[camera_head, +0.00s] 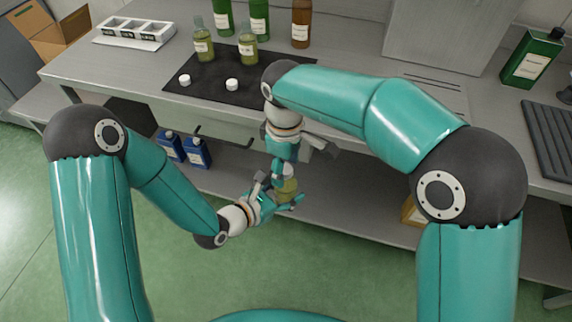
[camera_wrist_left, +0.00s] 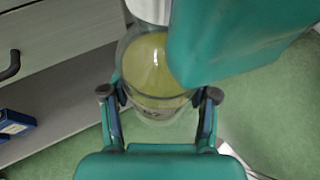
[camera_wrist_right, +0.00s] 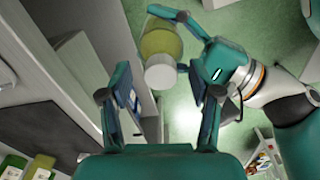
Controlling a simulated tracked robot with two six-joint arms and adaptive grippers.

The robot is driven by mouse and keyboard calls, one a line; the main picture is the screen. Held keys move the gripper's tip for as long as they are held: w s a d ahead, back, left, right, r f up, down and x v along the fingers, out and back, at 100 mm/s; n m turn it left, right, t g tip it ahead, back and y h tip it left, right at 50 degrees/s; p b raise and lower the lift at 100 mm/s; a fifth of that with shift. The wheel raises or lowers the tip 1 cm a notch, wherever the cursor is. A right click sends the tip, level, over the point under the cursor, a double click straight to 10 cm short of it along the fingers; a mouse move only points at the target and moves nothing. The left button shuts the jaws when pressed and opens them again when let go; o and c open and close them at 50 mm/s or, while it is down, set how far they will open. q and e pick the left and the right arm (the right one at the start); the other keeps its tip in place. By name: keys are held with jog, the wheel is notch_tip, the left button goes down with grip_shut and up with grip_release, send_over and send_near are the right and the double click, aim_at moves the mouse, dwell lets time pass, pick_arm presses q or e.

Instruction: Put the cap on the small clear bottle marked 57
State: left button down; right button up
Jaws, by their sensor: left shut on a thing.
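My left gripper (camera_head: 282,192) is shut on a small clear bottle (camera_head: 288,186) of yellow-green oil, held in the air in front of the bench. In the left wrist view the bottle (camera_wrist_left: 150,70) stands between the fingers; its label is too blurred to read. A white cap (camera_wrist_right: 160,77) shows at the bottle's mouth in the right wrist view; I cannot tell whether it is fully seated. My right gripper (camera_wrist_right: 160,98) is open above the bottle, its fingers apart with the cap beyond them. In the head view the right gripper (camera_head: 285,160) points down at the bottle's top.
Two clear oil bottles (camera_head: 203,47) (camera_head: 248,48) stand without caps at the dark mat (camera_head: 208,72), with two loose white caps (camera_head: 184,80) (camera_head: 232,85) in front. Taller bottles stand behind. A white tray (camera_head: 128,40) lies at left; blue containers (camera_head: 196,153) stand on the lower shelf.

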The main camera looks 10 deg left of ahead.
jog(key=shift+n, duration=0.9)
notch_tip(320, 180, up, 8)
jog(key=shift+r, duration=0.1)
jog(key=shift+f, duration=0.2)
